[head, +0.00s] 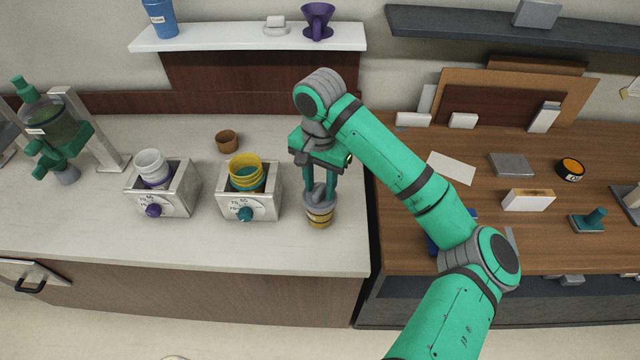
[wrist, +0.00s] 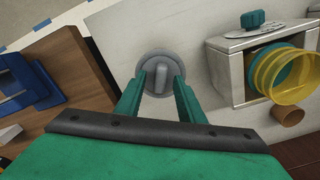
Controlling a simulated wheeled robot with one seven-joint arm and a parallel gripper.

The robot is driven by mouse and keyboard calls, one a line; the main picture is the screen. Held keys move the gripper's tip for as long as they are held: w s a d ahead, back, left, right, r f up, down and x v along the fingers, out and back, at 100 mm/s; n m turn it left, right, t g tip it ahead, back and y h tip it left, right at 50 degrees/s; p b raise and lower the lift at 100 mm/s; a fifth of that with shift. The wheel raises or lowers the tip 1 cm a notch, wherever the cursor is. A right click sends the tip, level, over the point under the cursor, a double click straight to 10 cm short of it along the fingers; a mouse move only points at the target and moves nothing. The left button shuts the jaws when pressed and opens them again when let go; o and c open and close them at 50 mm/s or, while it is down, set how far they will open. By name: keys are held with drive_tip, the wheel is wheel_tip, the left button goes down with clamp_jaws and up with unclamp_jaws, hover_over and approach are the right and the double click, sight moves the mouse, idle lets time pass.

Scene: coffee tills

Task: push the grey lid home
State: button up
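The grey lid (head: 319,200) sits on top of a small jar (head: 319,219) with grey and yellow bands, near the right edge of the pale counter. In the wrist view the lid (wrist: 158,72) is a round grey disc with a raised bar-shaped knob. My gripper (head: 319,190) points down over it. Its two green fingers (wrist: 159,80) stand apart on either side of the knob, with gaps showing, so it is open and empty. The jar body is hidden below the lid in the wrist view. I cannot tell how far down the lid sits.
A metal box with a teal knob (head: 262,207) and yellow and teal cups stands left of the jar. Another box with a purple knob (head: 180,203) is farther left. A brown cup (head: 227,141) stands behind. The wooden counter (head: 400,258) begins across a gap on the right.

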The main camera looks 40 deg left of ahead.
drive_tip(key=o, duration=0.3)
drive_tip(key=shift+r, duration=0.1)
drive_tip(key=shift+r, duration=3.95)
